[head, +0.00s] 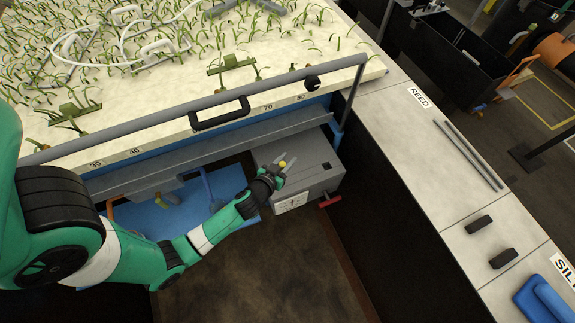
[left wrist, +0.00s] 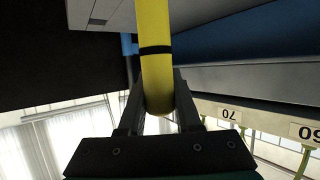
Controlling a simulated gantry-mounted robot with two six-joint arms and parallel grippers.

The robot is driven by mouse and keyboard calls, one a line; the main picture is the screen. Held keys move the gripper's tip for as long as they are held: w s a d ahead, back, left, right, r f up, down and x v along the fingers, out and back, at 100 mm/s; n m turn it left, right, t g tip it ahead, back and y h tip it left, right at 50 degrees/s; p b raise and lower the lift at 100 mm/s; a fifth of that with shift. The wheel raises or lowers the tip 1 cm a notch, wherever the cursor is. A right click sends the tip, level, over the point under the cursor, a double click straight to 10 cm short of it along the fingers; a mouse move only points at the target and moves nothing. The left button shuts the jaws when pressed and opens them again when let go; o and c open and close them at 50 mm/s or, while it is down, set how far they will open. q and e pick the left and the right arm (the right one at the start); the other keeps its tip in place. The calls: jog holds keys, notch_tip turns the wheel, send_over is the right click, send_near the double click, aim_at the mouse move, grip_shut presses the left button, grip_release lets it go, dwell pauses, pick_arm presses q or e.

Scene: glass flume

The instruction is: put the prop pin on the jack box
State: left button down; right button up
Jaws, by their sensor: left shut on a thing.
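The prop pin is a yellow rod with a black band (left wrist: 154,50) in the left wrist view, running up the picture between my fingers. In the head view only a small yellow part of the pin (head: 282,164) shows. My left gripper (head: 284,166) is shut on it; its fingers lie on both sides of the rod in the left wrist view (left wrist: 158,108). The jack box is a grey box (head: 318,160) with a dark square opening on top and a white label. The gripper and pin overlap its left part in the head view; I cannot tell whether they touch it.
A red handle (head: 331,201) sticks out at the box's front. A blue tray (head: 235,185) lies left of it. The flume's grey rail (head: 215,101) with a black handle (head: 220,113) runs behind. A pale counter (head: 440,170) with grey rods and dark blocks is right.

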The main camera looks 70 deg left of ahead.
pick_arm(q)
jog(key=shift+w+a+f+b, duration=0.15)
jog(key=shift+f+b, duration=0.35)
jog(key=shift+f, duration=0.45)
jog(key=shift+w+a+f+b, duration=0.1)
jog(key=shift+f+b, duration=0.35)
jog(key=shift+f, duration=0.45)
jog(key=shift+f, duration=0.25)
jog(key=c, duration=0.6)
grip_release()
jog(key=shift+r, duration=0.15)
